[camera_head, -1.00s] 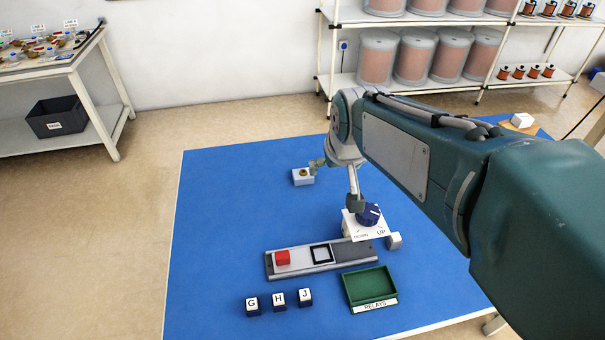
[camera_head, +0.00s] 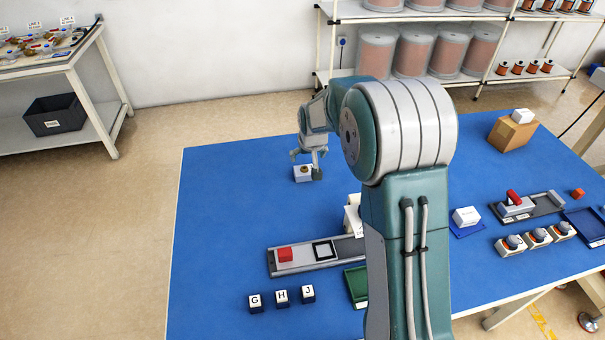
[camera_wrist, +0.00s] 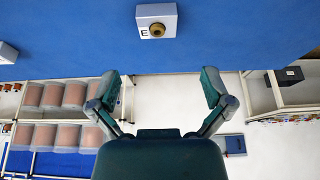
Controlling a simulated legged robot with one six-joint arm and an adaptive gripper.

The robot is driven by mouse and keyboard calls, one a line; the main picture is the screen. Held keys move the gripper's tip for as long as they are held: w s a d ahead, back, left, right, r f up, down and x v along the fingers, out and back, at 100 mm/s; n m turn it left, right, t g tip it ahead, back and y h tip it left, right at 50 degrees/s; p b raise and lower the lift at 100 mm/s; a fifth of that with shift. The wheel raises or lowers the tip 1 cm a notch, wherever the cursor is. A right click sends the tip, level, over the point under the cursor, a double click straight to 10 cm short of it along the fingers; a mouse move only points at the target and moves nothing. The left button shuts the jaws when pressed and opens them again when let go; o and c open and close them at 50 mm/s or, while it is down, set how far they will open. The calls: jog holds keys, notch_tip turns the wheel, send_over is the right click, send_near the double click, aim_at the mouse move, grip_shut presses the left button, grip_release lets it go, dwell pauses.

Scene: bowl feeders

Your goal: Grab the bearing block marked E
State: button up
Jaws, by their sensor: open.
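The bearing block marked E (camera_wrist: 157,13) is a white block with a brass-coloured round bearing on it, at the top of the wrist view. Its letter E shows beside the bearing. In the head view a white block with a brass part (camera_head: 303,173) sits on the blue table (camera_head: 235,205), its letter not readable there. My gripper (camera_wrist: 168,93) is open and empty, its two fingers spread apart in the wrist view. In the head view my gripper (camera_head: 308,164) is at the block, with one finger on each side in the picture; contact cannot be told.
Blocks G (camera_head: 255,301), H (camera_head: 281,296) and J (camera_head: 308,293) stand at the front left. A grey fixture with a red button (camera_head: 285,254) lies behind them. My arm partly hides a green tray (camera_head: 355,286) and a white box (camera_head: 352,217). The table's left area is clear.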

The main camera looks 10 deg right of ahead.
aim_at(305, 170)
jog(key=x, duration=0.9)
jog(key=shift+w+d, duration=0.1)
jog(key=shift+w, duration=0.15)
jog(key=shift+w+d+x, duration=0.1)
jog(key=shift+w+x, duration=0.05)
jog(key=shift+x, duration=1.2)
jog(key=shift+w+d+x, duration=0.1)
jog(key=shift+w+x, duration=0.05)
jog(key=shift+x, duration=1.2)
jog(key=shift+r, duration=0.2)
jog(key=c, duration=1)
